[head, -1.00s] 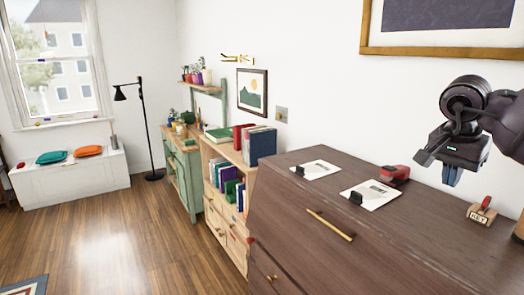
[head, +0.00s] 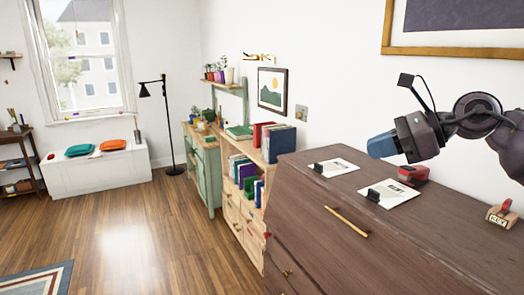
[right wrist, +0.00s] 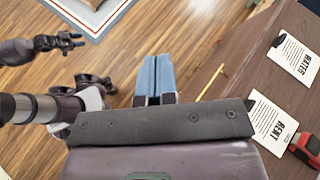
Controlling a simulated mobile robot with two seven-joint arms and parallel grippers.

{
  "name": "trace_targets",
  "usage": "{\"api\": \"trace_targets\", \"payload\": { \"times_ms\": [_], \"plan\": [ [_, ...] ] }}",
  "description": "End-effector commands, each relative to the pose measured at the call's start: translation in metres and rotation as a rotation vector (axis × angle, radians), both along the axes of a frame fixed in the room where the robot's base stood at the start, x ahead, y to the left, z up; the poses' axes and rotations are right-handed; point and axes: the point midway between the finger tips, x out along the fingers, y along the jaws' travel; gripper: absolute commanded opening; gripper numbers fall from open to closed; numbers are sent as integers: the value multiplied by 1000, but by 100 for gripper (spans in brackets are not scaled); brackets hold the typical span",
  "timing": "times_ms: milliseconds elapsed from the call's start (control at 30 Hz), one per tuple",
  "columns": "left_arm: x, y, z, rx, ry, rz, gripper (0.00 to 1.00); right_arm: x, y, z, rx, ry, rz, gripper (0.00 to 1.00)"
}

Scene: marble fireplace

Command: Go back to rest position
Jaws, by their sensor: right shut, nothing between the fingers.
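My right gripper (head: 372,146) is raised above the dark wooden dresser (head: 345,235) at the right of the head view, with its blue fingers pointing left. In the right wrist view its two blue fingers (right wrist: 154,78) lie side by side, shut and empty, with floor and the dresser's edge beyond them. My left gripper (right wrist: 75,40) shows small at the upper left of the right wrist view, over the floor. Its fingers look apart with nothing between them. It is not in the head view.
Two bill sheets, marked RENT (right wrist: 275,122) and WATER (right wrist: 296,57), lie on the dresser with black clips. A red stapler (head: 413,174) and a wooden stamp (head: 501,215) are also there. A bookshelf (head: 247,205) adjoins the dresser. The floor (head: 135,230) at left is clear.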

Motion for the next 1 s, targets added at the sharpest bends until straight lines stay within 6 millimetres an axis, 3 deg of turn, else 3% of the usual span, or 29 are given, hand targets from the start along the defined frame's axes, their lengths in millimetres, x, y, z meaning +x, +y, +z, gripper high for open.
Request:
{"api": "trace_targets", "payload": {
  "times_ms": [100, 200, 367, 467, 633, 767, 1000],
  "plan": [
    [-4, 1, -2, 0, 8, 2, 43, 1, 29, 0, 336, 161, -52, 0],
    [-7, 1, -4, 0, 14, 4, 43, 5, 42, -2, 626, 334, -111, 0],
    [-7, 1, -5, 0, 15, 4, 43, 17, 41, -28, 1088, 672, -243, 0],
    [-5, 1, -4, 0, 13, 2, 43, 25, 31, -56, 1340, 877, -341, 0],
    [-3, 0, -3, 0, 8, 2, 43, 28, 8, -124, 1707, 1196, -524, 0],
    [-1, 0, -2, 0, 5, 0, 43, 18, -9, -186, 1947, 1404, -675, 0],
    [1, 0, 0, 0, 0, 0, 43, -29, -30, -302, 2306, 1700, -952, 0]
  ]
}}
